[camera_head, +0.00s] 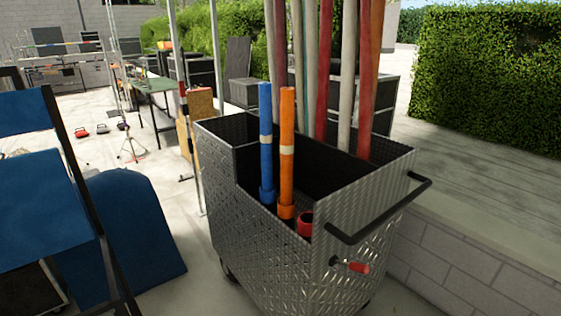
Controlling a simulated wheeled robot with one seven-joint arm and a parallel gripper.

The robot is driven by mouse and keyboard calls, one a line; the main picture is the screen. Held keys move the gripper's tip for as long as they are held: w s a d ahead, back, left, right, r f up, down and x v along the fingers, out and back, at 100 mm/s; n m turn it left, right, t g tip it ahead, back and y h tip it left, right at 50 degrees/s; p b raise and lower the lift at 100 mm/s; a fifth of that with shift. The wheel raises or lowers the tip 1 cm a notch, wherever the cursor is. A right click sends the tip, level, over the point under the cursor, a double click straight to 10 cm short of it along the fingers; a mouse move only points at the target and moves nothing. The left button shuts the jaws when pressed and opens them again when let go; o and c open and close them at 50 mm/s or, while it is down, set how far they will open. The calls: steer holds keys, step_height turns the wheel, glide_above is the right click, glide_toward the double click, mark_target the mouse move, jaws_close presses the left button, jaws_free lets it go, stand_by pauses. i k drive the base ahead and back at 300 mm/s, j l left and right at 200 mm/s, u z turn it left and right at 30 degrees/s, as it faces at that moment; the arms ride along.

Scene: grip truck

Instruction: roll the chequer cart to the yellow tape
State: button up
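The chequer cart (275,262) stands close in front, right of the middle. It is a grey bin of chequer-plate metal on wheels. A black push handle (380,212) sticks out on its right side, and a red-handled latch (351,266) sits below it. The cart holds a blue tube (265,140), an orange tube (287,150) and several tall red and pale poles. My gripper is not in view. I cannot make out any yellow tape on the ground.
A low block wall (462,265) edges a raised deck close to the cart's right. A blue folding chair (40,200) and a blue rounded object (135,230) stand at the left. A light stand (132,145) stands farther back.

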mark_target(352, 184)
steer(key=i+l, duration=0.2)
steer(key=l, duration=0.15)
steer(key=i+l, duration=0.15)
steer(key=l, duration=0.25)
steer(key=i+l, duration=0.2)
steer(key=l, duration=0.15)
